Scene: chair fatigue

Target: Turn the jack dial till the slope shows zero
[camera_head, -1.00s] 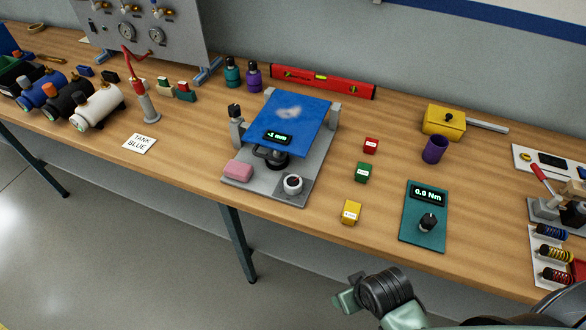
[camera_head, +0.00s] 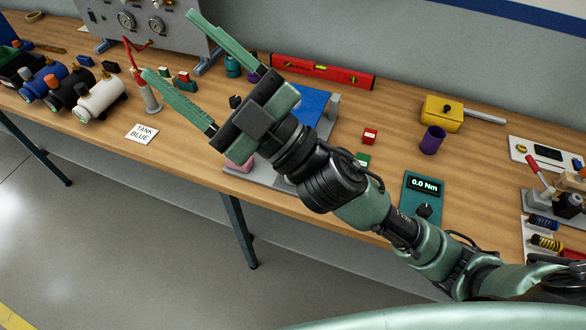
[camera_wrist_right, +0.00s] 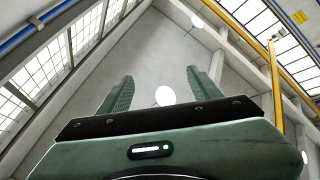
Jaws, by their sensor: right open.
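The jack stand has a blue tilting plate (camera_head: 314,102) on a grey base (camera_head: 262,180). My right arm crosses in front of it, hiding its slope display, the dial on its front corner and most of the plate. A black knob (camera_head: 235,101) shows at its left post. My right gripper (camera_head: 168,45) is open and empty, fingers spread, pointing up and left beyond the stand. In the right wrist view the open fingers (camera_wrist_right: 160,78) have only ceiling, wall and windows behind them. My left gripper is not in view.
A teal torque unit (camera_head: 409,202) reads 0.0 Nm at the right. A red level (camera_head: 322,72) lies at the back. A purple cup (camera_head: 432,140) and yellow box (camera_head: 442,113) stand right. Small tanks (camera_head: 100,98) and a TANK BLUE card (camera_head: 141,134) are left.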

